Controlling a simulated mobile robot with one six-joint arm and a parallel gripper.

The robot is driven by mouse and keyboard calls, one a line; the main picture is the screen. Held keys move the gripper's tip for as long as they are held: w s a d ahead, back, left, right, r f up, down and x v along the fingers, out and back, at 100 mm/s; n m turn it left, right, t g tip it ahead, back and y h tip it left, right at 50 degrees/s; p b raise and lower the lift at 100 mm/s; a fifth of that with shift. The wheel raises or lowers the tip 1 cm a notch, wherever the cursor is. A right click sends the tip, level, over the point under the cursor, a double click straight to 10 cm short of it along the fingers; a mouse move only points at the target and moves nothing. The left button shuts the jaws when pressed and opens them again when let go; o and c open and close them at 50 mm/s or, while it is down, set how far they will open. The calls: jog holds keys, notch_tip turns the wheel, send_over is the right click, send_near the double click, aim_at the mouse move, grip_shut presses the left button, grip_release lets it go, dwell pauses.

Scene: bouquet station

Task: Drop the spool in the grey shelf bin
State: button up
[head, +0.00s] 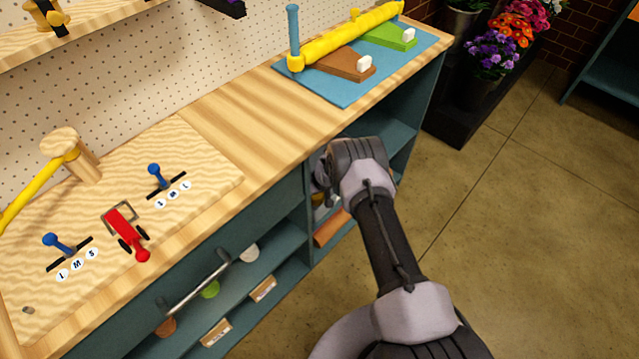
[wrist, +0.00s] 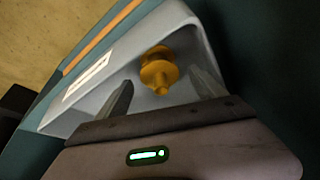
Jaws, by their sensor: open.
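The orange spool (wrist: 158,70) shows in the wrist view, inside the outline of the grey bin (wrist: 192,32). My gripper (wrist: 160,77) is open, with one finger on each side of the spool and a gap to it on both sides. The spool lies past the fingertips; whether it rests on the bin floor I cannot tell. The bin has a white label on its front wall. In the head view my arm reaches to the shelf opening below the bench, and its wrist hides most of the bin and the fingers.
The wooden bench top (head: 240,115) lies above the shelf. A blue mat (head: 345,92) with a yellow roller is on its far end. A metal bar handle (head: 197,283) sticks out below. The floor at right is clear.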

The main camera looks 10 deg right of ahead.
jog(key=p+v, duration=0.3)
jog(key=v, duration=0.5)
jog(key=shift+s+r, duration=0.2)
jog(key=shift+r, duration=0.1)
jog(key=shift+d, duration=0.1)
